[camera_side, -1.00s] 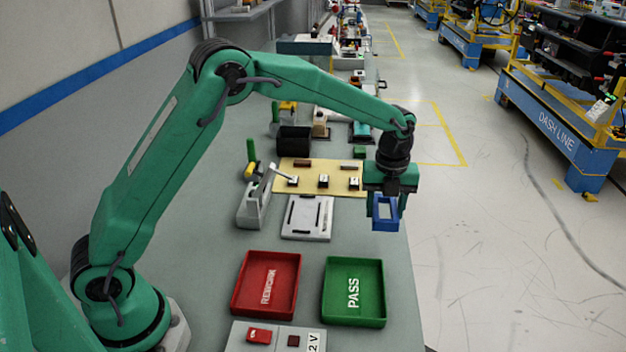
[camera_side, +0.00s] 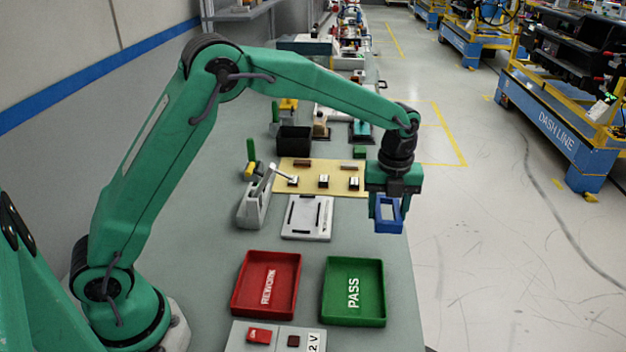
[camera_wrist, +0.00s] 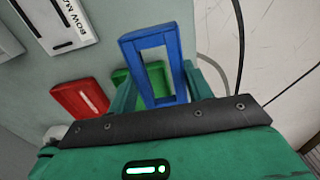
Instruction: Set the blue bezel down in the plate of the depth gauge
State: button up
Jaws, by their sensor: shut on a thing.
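My gripper (camera_side: 388,199) is shut on the blue bezel (camera_side: 388,229), an open rectangular frame. It holds the bezel upright in the air near the bench's right edge. In the wrist view the bezel (camera_wrist: 150,40) stands up between the fingers of my gripper (camera_wrist: 160,92). A pale grey plate (camera_side: 322,221) with dark strips lies on the bench, left of the bezel in the side view. It shows partly in the wrist view at the upper left, with lettering. I cannot tell for sure that this is the depth gauge's plate. A grey stand with a lever (camera_side: 252,211) is left of it.
A red REWORK tray (camera_side: 238,298) and a green PASS tray (camera_side: 327,300) lie nearer the camera. A yellowish board (camera_side: 310,180) with small dark parts and a black bin (camera_side: 294,139) lie beyond the plate. Bare bench (camera_side: 350,235) lies between plate and bezel.

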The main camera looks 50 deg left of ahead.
jog(key=s+a, duration=0.1)
jog(key=a, duration=1)
send_over(304, 215)
notch_tip(304, 215, down, 2)
jog(key=shift+w, duration=0.1)
jog(key=shift+f, duration=0.2)
jog(key=shift+f, duration=2.75)
jog(key=shift+f, duration=0.85)
jog(key=o, duration=1.1)
jog(key=shift+c, duration=0.2)
jog(key=shift+r, duration=0.1)
